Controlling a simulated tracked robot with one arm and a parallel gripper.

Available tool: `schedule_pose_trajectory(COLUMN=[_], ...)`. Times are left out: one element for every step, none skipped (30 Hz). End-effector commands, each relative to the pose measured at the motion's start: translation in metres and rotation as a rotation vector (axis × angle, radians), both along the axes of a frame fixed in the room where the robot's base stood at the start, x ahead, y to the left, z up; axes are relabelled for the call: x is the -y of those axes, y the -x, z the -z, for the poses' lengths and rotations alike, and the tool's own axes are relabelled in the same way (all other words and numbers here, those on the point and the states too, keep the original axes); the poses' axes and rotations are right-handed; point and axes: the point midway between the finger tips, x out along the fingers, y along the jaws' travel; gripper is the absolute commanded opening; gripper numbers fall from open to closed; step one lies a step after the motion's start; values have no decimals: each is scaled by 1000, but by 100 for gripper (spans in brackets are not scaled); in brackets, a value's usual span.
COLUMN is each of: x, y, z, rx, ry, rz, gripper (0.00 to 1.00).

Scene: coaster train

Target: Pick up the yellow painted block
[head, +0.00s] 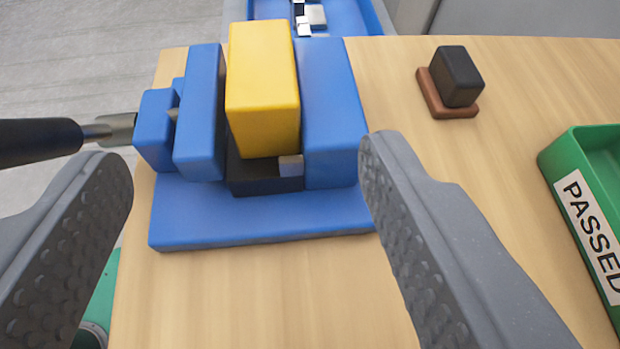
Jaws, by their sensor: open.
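The yellow painted block (262,85) stands upright between the jaws of a blue vise (333,115) on the wooden table. A dark piece (250,178) with a small grey part sits below it between the jaws. My gripper (245,160) is open, with one grey finger at the left and one at the right. The fingers are in front of the vise on the near side, and nothing is held between them. Whether the vise jaws press on the block cannot be told.
A vise handle with a black grip (40,141) sticks out to the left. A black block (457,77) sits on a brown base at the back right. A green tray labelled PASSED (575,165) is at the right. A blue bin (350,18) with small pieces is behind the table.

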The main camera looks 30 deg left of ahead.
Motion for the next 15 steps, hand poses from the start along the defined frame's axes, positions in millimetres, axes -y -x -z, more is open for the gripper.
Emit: schedule_pose_trajectory(x=[5, 7, 8, 8, 8, 7, 5, 3, 1, -1, -4, -8, -11, -15, -20], y=[6, 8, 9, 10, 9, 8, 7, 5, 2, -1, -4, -8, -11, -16, -21], z=[2, 3, 4, 5, 5, 6, 7, 8, 9, 11, 12, 15, 17, 19, 21], rx=[13, 20, 27, 31, 34, 36, 36, 37, 37, 36, 36, 34, 33, 32, 34], ry=[-5, -4, -4, -4, -4, -4, -4, -4, -5, -4, -3, -3, -4, -5, -5], rz=[3, 1, 1, 0, -1, -3, -4, -4, -5, -4, -3, -4, -5, -8, -8], gripper=[62, 62, 62, 62, 62, 62, 62, 62, 62, 62, 62, 62, 62, 62, 62])
